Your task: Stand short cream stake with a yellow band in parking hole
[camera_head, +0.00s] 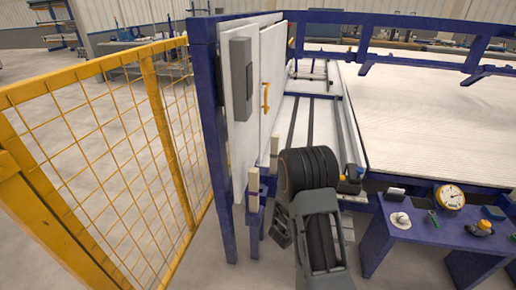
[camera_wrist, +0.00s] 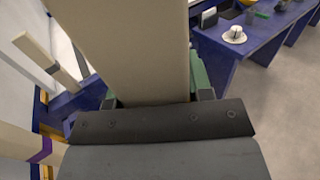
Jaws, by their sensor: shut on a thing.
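A wide cream stake (camera_wrist: 135,45) fills the middle of the wrist view, and my gripper (camera_wrist: 157,98) is shut on it. Green pads show at both sides of the stake. No yellow band shows on the visible part of it. Its ends are out of view or hidden. In the head view my dark arm covers the gripper and the held stake. I cannot make out the parking hole. Yellow-orange edges (camera_wrist: 47,130) show on the blue frame at the left of the wrist view, partly hidden by my gripper.
A cream stake with a purple band (camera_head: 252,190) stands by the blue post (camera_head: 212,130); it also shows in the wrist view (camera_wrist: 18,141). Another stake with a grey-blue band (camera_wrist: 38,55) stands beyond it. A blue table (camera_head: 400,236) with small items is right. Yellow fencing (camera_head: 150,85) is left.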

